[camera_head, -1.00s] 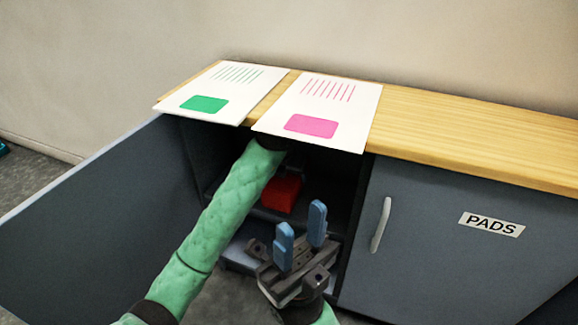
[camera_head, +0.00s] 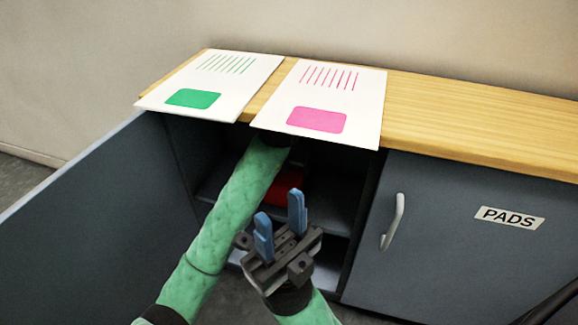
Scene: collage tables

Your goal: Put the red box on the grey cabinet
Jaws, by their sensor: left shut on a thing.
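The red box (camera_head: 288,186) is inside the open compartment of the grey cabinet (camera_head: 440,250), on an inner shelf, in shadow and partly covered by my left arm. My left gripper (camera_head: 292,170) reaches in under the wooden top and is shut on the red box; its fingers are mostly hidden by the arm and shadow. My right gripper (camera_head: 280,212) is in front of the compartment, lower in the view. Its two blue fingers are apart, with nothing between them.
The cabinet's wooden top (camera_head: 470,115) carries a sheet with a green block (camera_head: 225,82) and one with a pink block (camera_head: 335,88). The top's right part is clear. The left door (camera_head: 90,225) stands open. The right door, labelled PADS (camera_head: 509,218), is shut.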

